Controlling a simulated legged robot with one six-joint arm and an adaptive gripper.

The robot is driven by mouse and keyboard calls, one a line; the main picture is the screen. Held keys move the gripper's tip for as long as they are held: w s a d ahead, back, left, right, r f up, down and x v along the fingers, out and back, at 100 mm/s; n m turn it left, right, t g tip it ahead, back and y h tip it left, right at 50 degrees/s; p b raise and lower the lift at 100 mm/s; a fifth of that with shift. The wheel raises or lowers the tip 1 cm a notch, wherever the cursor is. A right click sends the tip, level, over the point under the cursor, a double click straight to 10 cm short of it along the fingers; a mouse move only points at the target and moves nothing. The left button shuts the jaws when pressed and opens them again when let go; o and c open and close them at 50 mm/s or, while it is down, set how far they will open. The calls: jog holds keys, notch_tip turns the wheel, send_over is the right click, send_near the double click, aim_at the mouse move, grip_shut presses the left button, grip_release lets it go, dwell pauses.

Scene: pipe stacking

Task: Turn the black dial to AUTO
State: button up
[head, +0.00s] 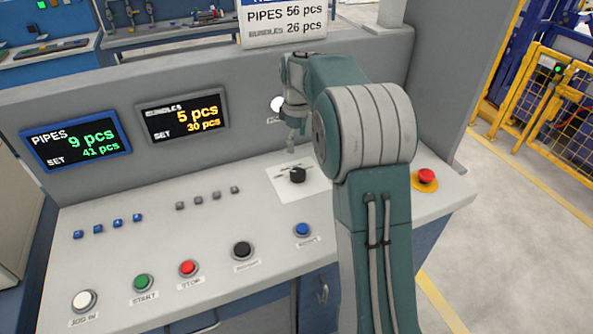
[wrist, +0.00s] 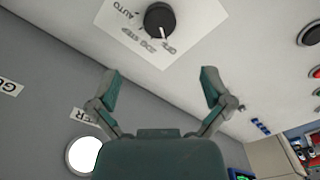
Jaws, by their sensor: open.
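The black dial (head: 297,175) sits on a white label plate (head: 313,189) on the sloping console top. In the wrist view the dial (wrist: 160,19) is at the top centre, with AUTO printed to its left and OFF and a STEP label below it.
A red emergency button (head: 426,176) is to the right of my arm. Blue (head: 303,230), black (head: 242,250), red (head: 188,268) and green (head: 143,282) buttons line the front. Two displays (head: 76,139) (head: 183,117) are on the upright panel.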

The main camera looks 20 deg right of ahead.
aim_at(298, 171)
notch_tip(298, 171, down, 11)
jog(key=shift+d+r, duration=0.1)
jog(key=shift+r, duration=0.05)
dwell(0.4)
jog(key=c, duration=1.1)
